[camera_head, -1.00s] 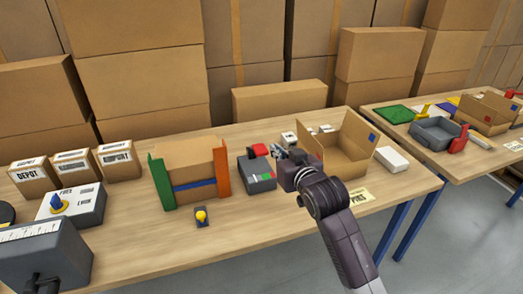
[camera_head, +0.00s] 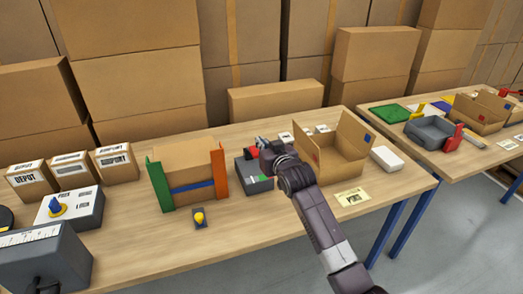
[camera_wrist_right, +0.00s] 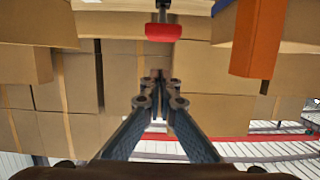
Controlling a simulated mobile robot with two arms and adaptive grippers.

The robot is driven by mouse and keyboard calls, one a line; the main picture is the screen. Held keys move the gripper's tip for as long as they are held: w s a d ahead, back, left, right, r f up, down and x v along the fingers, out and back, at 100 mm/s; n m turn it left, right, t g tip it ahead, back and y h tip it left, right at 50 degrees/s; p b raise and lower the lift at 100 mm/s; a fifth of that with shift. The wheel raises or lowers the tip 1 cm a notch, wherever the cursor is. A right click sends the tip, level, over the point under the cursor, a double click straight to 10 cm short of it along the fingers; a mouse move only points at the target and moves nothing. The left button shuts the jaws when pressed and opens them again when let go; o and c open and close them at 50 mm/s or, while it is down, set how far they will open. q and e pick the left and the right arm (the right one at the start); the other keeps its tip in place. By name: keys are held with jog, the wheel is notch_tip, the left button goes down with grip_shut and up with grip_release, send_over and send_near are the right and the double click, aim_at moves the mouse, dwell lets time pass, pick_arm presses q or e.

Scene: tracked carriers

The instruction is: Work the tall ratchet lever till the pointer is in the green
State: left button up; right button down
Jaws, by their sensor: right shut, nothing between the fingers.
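The ratchet device is a dark grey box (camera_head: 258,185) on the near table, with a small gauge strip that has a green part (camera_head: 262,178). Its pointer is too small to make out. The lever's red handle (camera_head: 251,153) stands at the back of the box; it also shows at the top of the right wrist view (camera_wrist_right: 163,32), on a dark shaft. My right gripper (camera_head: 263,142) is shut and empty, beside the red handle on its right. In the right wrist view its fingertips (camera_wrist_right: 155,82) meet, apart from the handle. My left gripper is not in view.
An open cardboard box (camera_head: 335,155) stands close to the right of my arm. A carton between a green and an orange post (camera_head: 220,168) stands left of the device. A small yellow-knobbed switch (camera_head: 199,218) lies in front. Stacked cartons line the back.

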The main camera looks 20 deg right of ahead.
aim_at(253, 152)
jog(key=shift+s+f, duration=0.15)
jog(key=shift+f, duration=1.6)
